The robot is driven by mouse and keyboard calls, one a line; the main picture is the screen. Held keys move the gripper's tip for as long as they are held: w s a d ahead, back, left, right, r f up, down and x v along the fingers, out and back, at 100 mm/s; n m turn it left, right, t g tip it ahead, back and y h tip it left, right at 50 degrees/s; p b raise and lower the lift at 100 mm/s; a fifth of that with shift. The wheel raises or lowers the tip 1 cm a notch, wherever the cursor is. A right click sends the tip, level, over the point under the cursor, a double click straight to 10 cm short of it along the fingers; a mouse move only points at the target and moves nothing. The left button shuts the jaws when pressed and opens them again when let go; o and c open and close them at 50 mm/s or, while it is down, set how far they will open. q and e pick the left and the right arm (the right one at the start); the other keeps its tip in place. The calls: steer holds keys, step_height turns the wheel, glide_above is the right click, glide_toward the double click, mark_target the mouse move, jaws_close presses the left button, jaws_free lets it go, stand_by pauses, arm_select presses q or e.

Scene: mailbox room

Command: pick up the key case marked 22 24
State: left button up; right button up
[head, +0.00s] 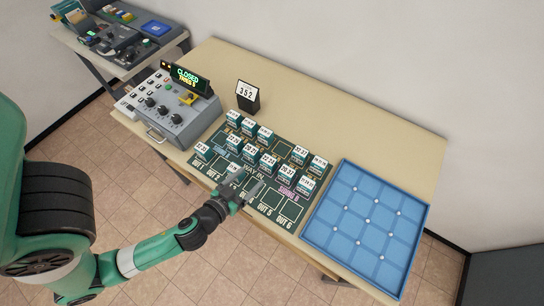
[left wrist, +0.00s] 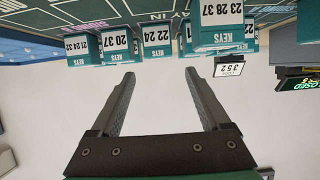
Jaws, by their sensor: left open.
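The key case marked 22 24 (left wrist: 157,38) is a small teal box with a white label, shown upside down in the left wrist view. It stands just beyond the gap between my left fingertips, and the fingers do not touch it. My left gripper (left wrist: 158,76) is open and empty. In the head view my left gripper (head: 243,190) is over the front part of the dark sorting mat (head: 262,207), close to the key cases. The labels there are too small to tell which case is 22 24. My right gripper is not in view.
Key cases marked 20 37 (left wrist: 117,45) and 23 28 37 (left wrist: 222,14) stand on either side. A 352 sign (head: 247,94) stands behind the mat. A grey control box (head: 170,110) is left, a blue compartment tray (head: 322,220) right. The table's back is clear.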

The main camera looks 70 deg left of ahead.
mark_target(266, 163)
arm_select(q)
steer(key=shift+w+r, duration=0.1)
steer(key=p+x, duration=0.1)
steer(key=x, duration=0.5)
steer(key=shift+w+a+r, duration=0.1)
steer(key=shift+w+a, duration=0.05)
steer(key=shift+w, duration=0.05)
steer(key=shift+p+x, duration=0.3)
steer(key=shift+x, duration=2.45)
steer(key=shift+s, duration=0.1)
steer(key=shift+c, duration=0.2)
steer(key=c, duration=1.2)
